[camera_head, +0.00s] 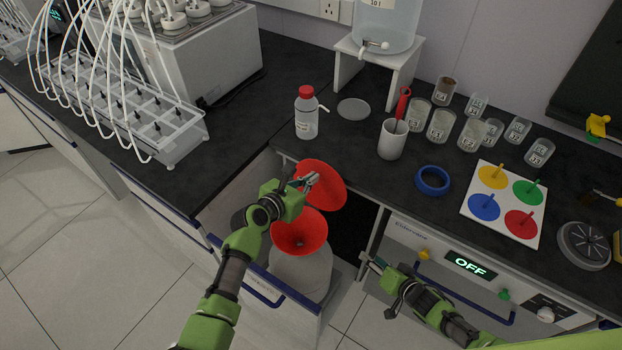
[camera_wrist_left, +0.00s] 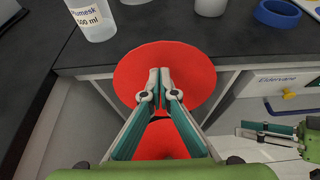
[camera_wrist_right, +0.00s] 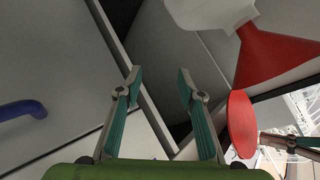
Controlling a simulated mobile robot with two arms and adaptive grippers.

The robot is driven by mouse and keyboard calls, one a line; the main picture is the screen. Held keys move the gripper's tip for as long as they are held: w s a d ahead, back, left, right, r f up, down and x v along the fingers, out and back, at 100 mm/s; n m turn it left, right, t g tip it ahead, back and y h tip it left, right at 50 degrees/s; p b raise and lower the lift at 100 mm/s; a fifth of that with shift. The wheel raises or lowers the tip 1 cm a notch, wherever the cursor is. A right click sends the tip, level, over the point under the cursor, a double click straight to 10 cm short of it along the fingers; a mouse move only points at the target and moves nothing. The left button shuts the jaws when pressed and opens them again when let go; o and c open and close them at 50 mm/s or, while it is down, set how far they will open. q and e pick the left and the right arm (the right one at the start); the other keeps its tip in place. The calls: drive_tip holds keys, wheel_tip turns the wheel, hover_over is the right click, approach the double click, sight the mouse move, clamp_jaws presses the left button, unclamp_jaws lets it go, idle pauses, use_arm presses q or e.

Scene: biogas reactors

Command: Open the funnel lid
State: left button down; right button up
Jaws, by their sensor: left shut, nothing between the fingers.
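The red funnel (camera_head: 300,236) sits on a whitish container (camera_head: 302,272) in the open drawer below the counter. Its round red lid (camera_head: 333,188) stands raised and tilted up at the funnel's far side, with the funnel mouth uncovered. The lid also shows in the left wrist view (camera_wrist_left: 200,78). My left gripper (camera_head: 311,181) is shut and empty, in front of the lid's face; I cannot tell whether it touches. My right gripper (camera_head: 373,266) is open and empty, right of the funnel, low by the cabinet front. The right wrist view shows the funnel (camera_wrist_right: 272,58) and lid (camera_wrist_right: 241,124) to its right.
A red-capped bottle (camera_head: 306,118), a white cup (camera_head: 392,140) and a blue ring (camera_head: 432,180) stand on the counter (camera_head: 352,150) beyond the lid. Several glass beakers stand further right.

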drive_tip(key=s+d+f+n+g+h, duration=0.1)
drive_tip(key=s+f+g, duration=0.1)
drive_tip(key=s+f, duration=0.5)
drive_tip(key=s+d+f+n+g+h, duration=0.1)
drive_tip(key=s+d+f+g+h, duration=0.1)
drive_tip(key=s+f, duration=0.5)
use_arm(q)
drive_tip(key=shift+s+a+t+b, duration=0.3)
drive_tip(key=shift+s+b, duration=0.1)
drive_tip(key=shift+b, duration=0.15)
use_arm(e)
drive_tip(key=s+f+n+g, duration=0.2)
drive_tip(key=s+f, duration=0.1)
drive_tip(key=s, duration=1)
drive_tip(key=s+a+f+n+g+h, duration=0.1)
drive_tip(key=s+f+g, duration=0.2)
drive_tip(key=s, duration=1.1)
drive_tip(key=shift+s+n, duration=0.3)
drive_tip(key=shift+n, duration=0.1)
